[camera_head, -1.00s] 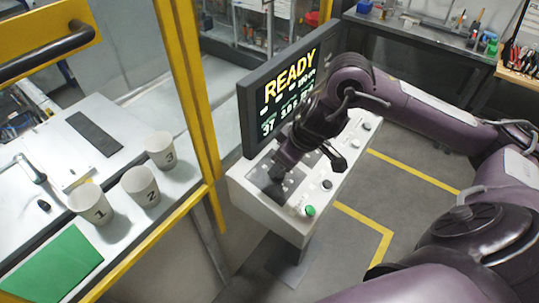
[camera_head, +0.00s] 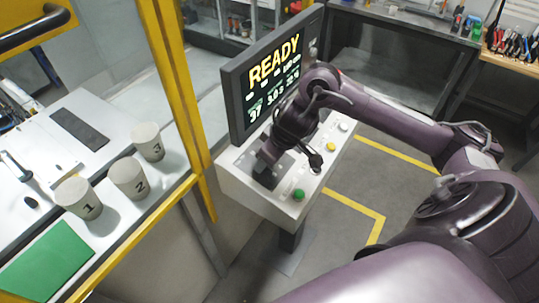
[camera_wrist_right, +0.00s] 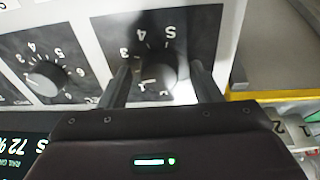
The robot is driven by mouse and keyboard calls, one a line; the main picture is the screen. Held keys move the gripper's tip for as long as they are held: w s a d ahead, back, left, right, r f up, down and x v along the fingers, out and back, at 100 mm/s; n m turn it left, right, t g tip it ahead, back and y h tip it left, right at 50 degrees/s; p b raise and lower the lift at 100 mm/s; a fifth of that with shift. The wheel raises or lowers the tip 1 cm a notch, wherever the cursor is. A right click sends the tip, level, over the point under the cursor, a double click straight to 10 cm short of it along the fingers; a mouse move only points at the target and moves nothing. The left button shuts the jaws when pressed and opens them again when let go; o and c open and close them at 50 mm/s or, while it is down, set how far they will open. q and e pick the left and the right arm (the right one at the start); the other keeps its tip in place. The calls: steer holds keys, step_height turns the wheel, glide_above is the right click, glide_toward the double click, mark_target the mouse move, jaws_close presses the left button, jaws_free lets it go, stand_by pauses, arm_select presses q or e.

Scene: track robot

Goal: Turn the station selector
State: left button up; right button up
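My right gripper (camera_wrist_right: 162,84) is open, with one finger on each side of this knob; gaps show between fingers and knob. I cannot tell how deep the fingertips sit. In the head view my right gripper (camera_head: 266,168) points down at the left part of the console (camera_head: 232,187) and hides the knob. A second numbered knob (camera_wrist_right: 45,78) is left of the fingers in the wrist view. My left gripper is not in view.
A screen (camera_head: 272,78) reading READY stands behind the console. Green (camera_head: 298,194) and yellow (camera_head: 331,146) buttons lie along its near edge. Cups numbered 1 (camera_head: 76,199), 2 (camera_head: 128,180) and 3 (camera_head: 148,144) stand on the left bench, beyond a yellow post (camera_head: 180,95).

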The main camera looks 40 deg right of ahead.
steer(key=c, duration=0.9)
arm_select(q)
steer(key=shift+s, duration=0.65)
arm_select(e)
steer(key=shift+w, duration=0.1)
steer(key=shift+n, duration=0.3)
steer(key=n, duration=0.2)
steer(key=shift+d+n, duration=0.15)
steer(key=shift+n, duration=0.25)
steer(key=n, duration=0.4)
steer(key=shift+w+d+n+y, duration=0.1)
steer(key=shift+n+y, duration=0.2)
steer(key=shift+y, duration=0.1)
steer(key=n, duration=0.3)
steer(key=shift+r+n+g+b, duration=0.1)
steer(key=shift+n+g+b, duration=0.25)
steer(key=shift+n+g, duration=0.05)
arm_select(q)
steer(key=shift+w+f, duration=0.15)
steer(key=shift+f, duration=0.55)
arm_select(e)
steer(key=shift+w+n+y, duration=0.15)
steer(key=shift+n+y, duration=0.25)
steer(key=shift+n, duration=1.7)
arm_select(q)
steer(key=shift+b, duration=0.3)
arm_select(e)
steer(key=shift+r, duration=0.1)
